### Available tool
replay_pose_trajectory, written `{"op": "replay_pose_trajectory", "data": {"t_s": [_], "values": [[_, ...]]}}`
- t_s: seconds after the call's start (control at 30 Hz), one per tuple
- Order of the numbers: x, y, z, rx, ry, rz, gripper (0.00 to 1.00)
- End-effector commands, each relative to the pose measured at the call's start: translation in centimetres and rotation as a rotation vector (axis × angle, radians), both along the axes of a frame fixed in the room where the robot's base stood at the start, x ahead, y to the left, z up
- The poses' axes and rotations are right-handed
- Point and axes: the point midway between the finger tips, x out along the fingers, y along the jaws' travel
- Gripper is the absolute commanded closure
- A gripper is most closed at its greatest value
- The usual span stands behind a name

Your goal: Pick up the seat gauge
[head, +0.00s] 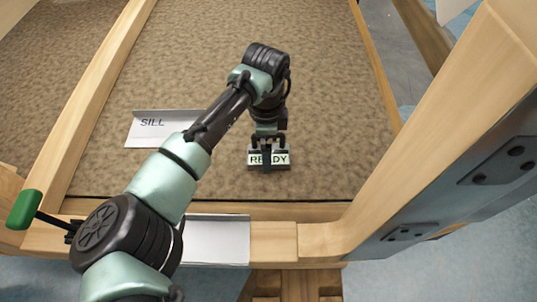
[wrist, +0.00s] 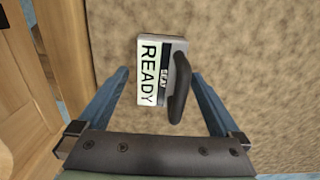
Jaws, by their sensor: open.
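The seat gauge is a small block with a pale label reading READY, a dark strip reading SEAT and a dark handle. In the head view the seat gauge (head: 282,159) lies on the brown textured panel, partly hidden behind my gripper (head: 267,150). In the wrist view the seat gauge (wrist: 150,80) shows between the two blue fingers of my gripper (wrist: 160,75), with its handle toward the right finger. The fingers are spread wide, with gaps on both sides of the gauge. I cannot tell how far above the panel the fingertips are.
The brown panel (head: 330,100) is bounded by wooden frame rails (head: 95,90). Another pale sheet (head: 220,240) is at the front rail. A thick wooden post with metal plates (head: 450,150) rises at the right.

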Motion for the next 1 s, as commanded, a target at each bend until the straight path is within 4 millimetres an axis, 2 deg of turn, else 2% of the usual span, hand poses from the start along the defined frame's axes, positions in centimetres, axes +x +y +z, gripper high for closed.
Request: {"op": "replay_pose_trajectory", "data": {"t_s": [0.1,0.37,0.9,1.0], "values": [[-0.06,-0.08,-1.34,-0.001,0.001,-0.001,0.00],[-0.04,-0.12,-1.50,-0.002,0.000,-0.001,0.00],[-0.06,-0.12,-1.48,-0.001,0.001,-0.001,0.95],[-0.03,-0.12,-1.42,-0.002,0.000,-0.001,0.97]]}}
